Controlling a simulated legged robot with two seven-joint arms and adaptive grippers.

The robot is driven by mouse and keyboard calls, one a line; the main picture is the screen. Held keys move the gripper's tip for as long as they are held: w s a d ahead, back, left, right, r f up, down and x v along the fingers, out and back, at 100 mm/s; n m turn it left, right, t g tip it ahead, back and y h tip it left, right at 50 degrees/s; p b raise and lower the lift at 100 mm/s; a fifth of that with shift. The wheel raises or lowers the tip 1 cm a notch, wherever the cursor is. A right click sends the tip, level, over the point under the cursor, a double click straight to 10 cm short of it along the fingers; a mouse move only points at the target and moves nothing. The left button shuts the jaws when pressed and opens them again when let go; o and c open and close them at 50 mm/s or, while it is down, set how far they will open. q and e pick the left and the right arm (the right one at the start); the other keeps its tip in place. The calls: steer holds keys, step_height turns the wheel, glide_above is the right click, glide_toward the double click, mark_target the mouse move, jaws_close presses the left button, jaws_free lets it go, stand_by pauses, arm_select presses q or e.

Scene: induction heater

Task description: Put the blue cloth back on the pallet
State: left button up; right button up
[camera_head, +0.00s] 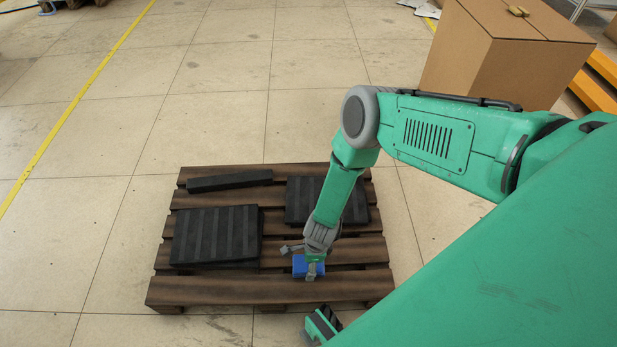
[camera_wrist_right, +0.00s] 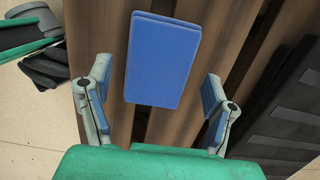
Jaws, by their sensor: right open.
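The blue cloth (camera_head: 300,268) is a small folded rectangle at the front right part of the brown wooden pallet (camera_head: 220,291). In the right wrist view the cloth (camera_wrist_right: 162,58) lies over the pallet's slats (camera_wrist_right: 222,50), between the fingers and a little ahead of them. It looks to be resting on the pallet. My right gripper (camera_head: 298,262) is just above the cloth, with its fingers spread on either side. In the right wrist view the gripper (camera_wrist_right: 157,78) is open, with a gap between each finger and the cloth.
Black ribbed pads lie on the pallet, one at left (camera_head: 215,236) and one at right (camera_head: 300,200), partly behind my right arm. A black bar (camera_head: 229,181) lies at the back. A cardboard box (camera_head: 505,70) stands at the back right. The tiled floor at left is clear.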

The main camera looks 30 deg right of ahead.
step_height(320, 180, up, 10)
steer(key=d+r+p, duration=0.1)
steer(key=p, duration=0.3)
steer(key=s+d+r+n, duration=0.1)
steer(key=s+r+n, duration=0.7)
steer(key=n, duration=0.4)
steer(key=s+d+r+n+h, duration=0.1)
steer(key=s+d+r+n, duration=0.1)
steer(key=s+r+n, duration=0.7)
step_height(320, 180, up, 3)
steer(key=n, duration=0.4)
steer(key=shift+d+f, duration=0.2)
